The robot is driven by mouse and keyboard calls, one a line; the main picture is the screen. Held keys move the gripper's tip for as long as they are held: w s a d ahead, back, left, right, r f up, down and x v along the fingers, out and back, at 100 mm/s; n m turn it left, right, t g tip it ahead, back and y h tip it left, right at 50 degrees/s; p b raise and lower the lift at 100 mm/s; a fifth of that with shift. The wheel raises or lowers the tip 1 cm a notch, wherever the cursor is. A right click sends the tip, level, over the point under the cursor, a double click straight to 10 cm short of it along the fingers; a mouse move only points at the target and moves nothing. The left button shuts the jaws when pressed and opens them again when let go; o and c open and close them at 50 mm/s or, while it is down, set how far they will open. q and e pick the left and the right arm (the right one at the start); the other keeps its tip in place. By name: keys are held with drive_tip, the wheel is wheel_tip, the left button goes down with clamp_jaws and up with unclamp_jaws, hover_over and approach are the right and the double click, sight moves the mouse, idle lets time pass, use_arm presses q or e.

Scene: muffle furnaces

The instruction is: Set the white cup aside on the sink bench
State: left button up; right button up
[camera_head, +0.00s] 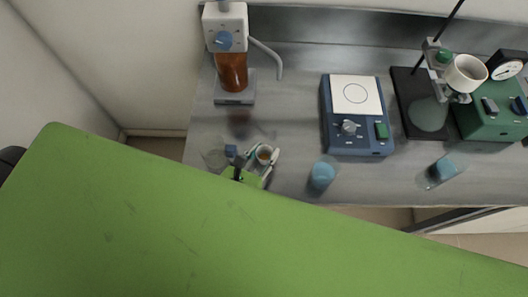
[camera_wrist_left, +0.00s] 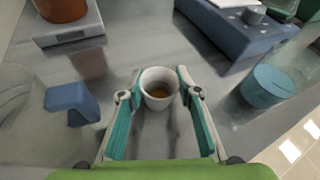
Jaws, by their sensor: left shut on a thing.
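My left gripper (camera_head: 257,163) is shut on this white cup, with a finger on each side. In the left wrist view the cup (camera_wrist_left: 158,90) stands upright between the teal-lined fingers of my left gripper (camera_wrist_left: 157,92). I cannot tell whether the cup's base touches the bench. My right gripper is not in view.
A dispenser with a brown bottle (camera_head: 231,72) stands behind. A blue hotplate (camera_head: 357,135) and blue-filled beaker (camera_head: 322,175) are to the right. Clear glassware with a blue part (camera_wrist_left: 70,100) is close on the left. My green arm covers the foreground.

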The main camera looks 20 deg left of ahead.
use_arm(q)
drive_tip(key=shift+f, duration=0.2)
drive_tip(key=o, duration=1)
drive_tip(key=shift+r, duration=0.1)
drive_tip(key=shift+s+r, duration=0.1)
drive_tip(key=shift+r, duration=0.05)
drive_tip(key=b+v, duration=0.3)
drive_tip(key=v, duration=0.7)
drive_tip(key=shift+s+a+b, duration=0.1)
drive_tip(key=shift+s+b, duration=0.2)
drive_tip(key=shift+b, duration=0.05)
drive_tip(key=shift+s+a+r, duration=0.1)
drive_tip(key=shift+s+r, duration=0.35)
drive_tip(key=shift+s, duration=0.05)
drive_tip(key=shift+s+f, duration=0.1)
drive_tip(key=shift+s, duration=0.05)
